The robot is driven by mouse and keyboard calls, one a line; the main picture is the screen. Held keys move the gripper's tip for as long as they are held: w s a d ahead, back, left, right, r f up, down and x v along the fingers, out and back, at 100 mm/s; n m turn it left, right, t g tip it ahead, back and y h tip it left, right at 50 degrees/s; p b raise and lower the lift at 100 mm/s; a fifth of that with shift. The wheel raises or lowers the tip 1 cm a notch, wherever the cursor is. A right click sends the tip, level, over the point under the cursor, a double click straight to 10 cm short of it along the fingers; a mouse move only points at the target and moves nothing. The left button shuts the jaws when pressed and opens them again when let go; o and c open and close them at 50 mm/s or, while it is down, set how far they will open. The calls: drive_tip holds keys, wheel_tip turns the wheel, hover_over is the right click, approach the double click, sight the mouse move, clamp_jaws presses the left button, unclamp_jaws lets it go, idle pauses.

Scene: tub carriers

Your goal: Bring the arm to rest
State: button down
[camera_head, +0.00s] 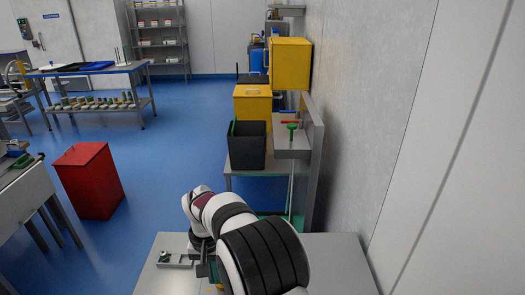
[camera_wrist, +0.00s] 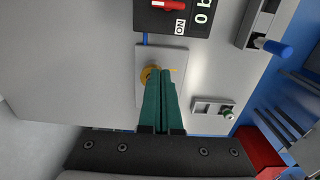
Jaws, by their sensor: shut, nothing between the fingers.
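My gripper (camera_wrist: 161,76) shows in the wrist view with its two green fingers together and nothing between them. The fingertips lie in front of a light plate (camera_wrist: 176,58) with a round brass part (camera_wrist: 148,74), partly covered by the fingers. Whether they touch it I cannot tell. In the head view my white and black arm bends low over a grey metal table (camera_head: 335,265). The gripper itself is mostly hidden there behind the arm.
In the wrist view a black box (camera_wrist: 150,20) with a red switch lies just beyond the fingertips. A bracket with a green knob (camera_wrist: 212,107) is to the right. In the head view a black tub (camera_head: 247,150), yellow bins (camera_head: 253,107) and a red bin (camera_head: 90,180) stand beyond; a wall is right.

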drive_tip(key=shift+r, duration=0.1)
drive_tip(key=s+d+r+m+y, duration=0.1)
drive_tip(key=s+d+r+m, duration=0.2)
drive_tip(key=s+d+r, duration=1)
drive_tip(key=s+d+f+m, duration=0.1)
drive_tip(key=s+d, duration=0.1)
drive_tip(key=s, duration=0.6)
drive_tip(key=s+d+f+m, duration=0.1)
drive_tip(key=s+d, duration=0.2)
drive_tip(key=s, duration=0.4)
drive_tip(key=shift+s+f+m+y, duration=0.3)
drive_tip(key=shift+s+y, duration=0.05)
drive_tip(key=shift+y, duration=0.05)
drive_tip(key=c, duration=1.6)
unclamp_jaws()
drive_tip(key=shift+d, duration=0.1)
